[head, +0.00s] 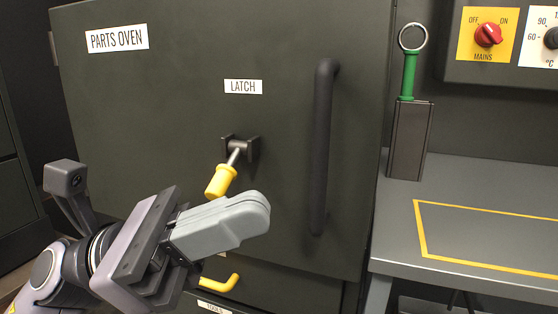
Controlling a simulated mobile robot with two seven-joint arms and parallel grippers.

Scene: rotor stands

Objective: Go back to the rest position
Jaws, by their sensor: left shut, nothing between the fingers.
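My left gripper (262,212) comes in from the lower left in the head view. Its grey fingers are shut with nothing between them. It hangs in front of the dark parts oven door (180,110), just below and right of the latch. The latch lever (221,180) has a yellow grip that points down and to the left from its dark mount. The fingertips look apart from the grip. The oven door appears closed. My right gripper is not in view.
A dark vertical handle (322,150) stands out from the door. A yellow drawer handle (222,282) is below, partly hidden by my gripper. At right, a grey bench (395,215) with a yellow outline holds a dark holder (408,140) with a green-handled ring tool (409,75). A red mains knob (488,35) sits above.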

